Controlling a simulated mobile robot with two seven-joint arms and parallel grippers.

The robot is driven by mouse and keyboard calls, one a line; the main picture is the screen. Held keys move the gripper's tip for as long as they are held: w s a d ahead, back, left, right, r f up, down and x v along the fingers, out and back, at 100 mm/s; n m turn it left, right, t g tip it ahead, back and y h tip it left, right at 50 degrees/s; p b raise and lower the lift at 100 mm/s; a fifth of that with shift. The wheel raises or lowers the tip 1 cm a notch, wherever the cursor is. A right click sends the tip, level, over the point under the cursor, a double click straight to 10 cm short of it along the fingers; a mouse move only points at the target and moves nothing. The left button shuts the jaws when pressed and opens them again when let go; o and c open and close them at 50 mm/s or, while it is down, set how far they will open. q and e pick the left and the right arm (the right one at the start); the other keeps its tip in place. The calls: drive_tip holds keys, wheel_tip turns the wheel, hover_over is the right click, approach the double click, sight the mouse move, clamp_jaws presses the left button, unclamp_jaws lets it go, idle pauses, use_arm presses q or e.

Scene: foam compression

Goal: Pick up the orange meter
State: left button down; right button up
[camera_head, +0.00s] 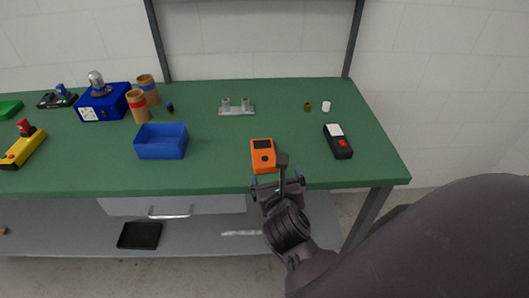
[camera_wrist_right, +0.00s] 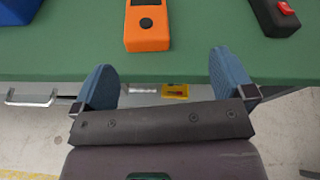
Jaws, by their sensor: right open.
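The orange meter (camera_head: 263,156) lies on the green table near its front edge, with a dark screen at its far end and a dark round knob. In the wrist view the meter (camera_wrist_right: 147,35) is at the top, ahead of the fingers and slightly left of the middle between them. My right gripper (camera_head: 277,185) is at the table's front edge, just on the near side of the meter. It shows in the wrist view (camera_wrist_right: 163,75) with two blue fingers wide apart and nothing between them. My left gripper is not in view.
A black device with a red button (camera_head: 338,142) lies right of the meter. A blue bin (camera_head: 161,142) stands to the left. A grey metal fixture (camera_head: 237,109) is behind. The green table (camera_head: 215,168) is bare around the meter. A drawer and shelf are below.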

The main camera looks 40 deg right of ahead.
sight(265, 162)
drive_tip(key=shift+m+g+y, duration=0.3)
drive_tip(key=shift+m+y, duration=0.4)
drive_tip(key=shift+y, duration=0.1)
drive_tip(key=w, duration=0.1)
drive_tip(key=w+f, duration=0.1)
drive_tip(key=w, duration=0.1)
drive_tip(key=w+d+f, duration=0.1)
drive_tip(key=w, duration=0.1)
drive_tip(key=shift+f, duration=0.25)
drive_tip(key=shift+r+x, duration=0.1)
drive_tip(key=shift+x, duration=1.2)
drive_tip(key=shift+r+x, duration=0.15)
drive_tip(key=shift+x, duration=1.1)
drive_tip(key=shift+w, duration=0.1)
drive_tip(key=shift+c, duration=0.2)
drive_tip(key=c, duration=1)
